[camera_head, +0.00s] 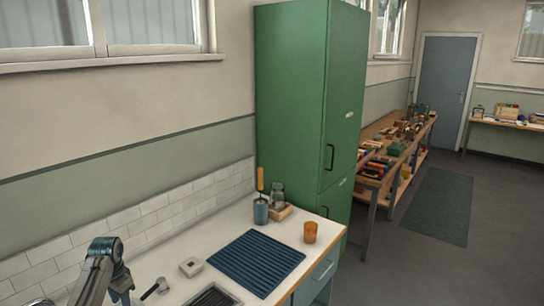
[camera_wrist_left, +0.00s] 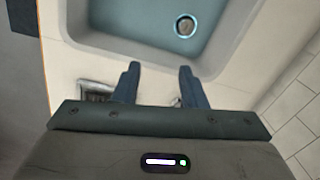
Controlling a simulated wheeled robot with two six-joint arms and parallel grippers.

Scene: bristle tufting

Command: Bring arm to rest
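My left arm (camera_head: 101,268) comes in at the bottom left of the head view, bent over the white counter. In the left wrist view my left gripper (camera_wrist_left: 158,80) is open, with its two dark blue fingers apart and nothing between them. It hangs over the near rim of a grey-blue sink basin (camera_wrist_left: 135,22) with a round drain (camera_wrist_left: 185,25). My right gripper is in neither view.
A tall green cabinet (camera_head: 295,100) stands behind. A cluttered workbench (camera_head: 372,185) is farther right.

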